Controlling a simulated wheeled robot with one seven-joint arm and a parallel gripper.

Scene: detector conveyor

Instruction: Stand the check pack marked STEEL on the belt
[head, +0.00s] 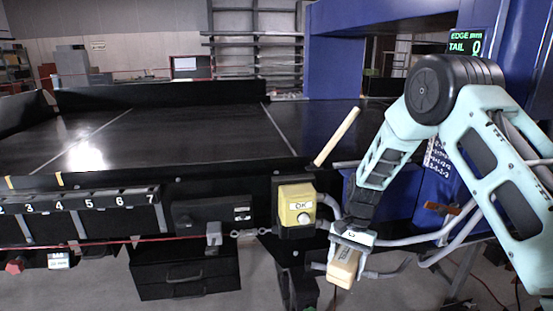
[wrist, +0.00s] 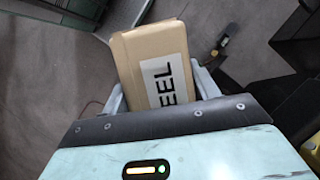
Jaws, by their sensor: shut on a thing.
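The check pack (wrist: 150,50) is a tan box with a white label. The letters "EEL" show in the wrist view, and the rest of the word is hidden behind my gripper's edge. My gripper (wrist: 158,88) is shut on this pack, one finger on each side. In the head view the pack (head: 343,268) hangs below my gripper (head: 350,245), in front of the conveyor and lower than the belt top. The black belt (head: 190,138) is wide, with white lines across it and no pack standing on it.
A numbered rack (head: 80,202) is at the left. A tan stick-like piece (head: 337,137) rises at the belt's right front edge. The blue detector housing (head: 375,65) spans the belt at right.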

